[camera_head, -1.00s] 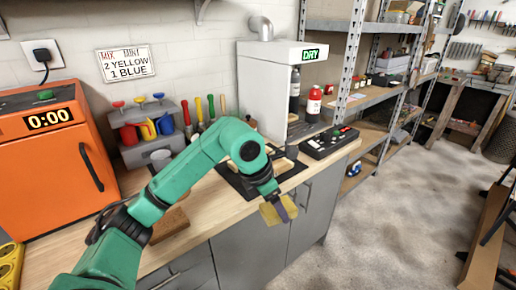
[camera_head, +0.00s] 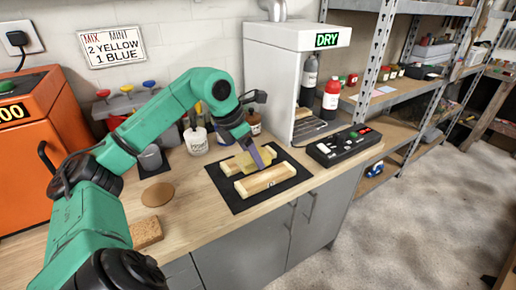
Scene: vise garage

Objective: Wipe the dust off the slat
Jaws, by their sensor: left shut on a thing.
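My left gripper (camera_head: 259,156) is shut on a yellow cloth or sponge (camera_head: 245,163) above the black mat (camera_head: 232,196) on the workbench. One pale wooden slat (camera_head: 265,180) lies on the mat in front of the cloth, with a small dark mark near its middle. A second wooden piece (camera_head: 230,167) lies behind it, partly hidden by the cloth and gripper. I cannot tell whether the cloth touches either piece. Dust is too fine to make out. My right gripper is out of view.
A control box (camera_head: 345,145) with buttons sits right of the mat. Behind it stands the white cabinet with a DRY sign (camera_head: 327,40). Jars (camera_head: 196,141) stand behind the mat. A brown block (camera_head: 146,232) and round disc (camera_head: 157,194) lie left. An orange machine stands far left.

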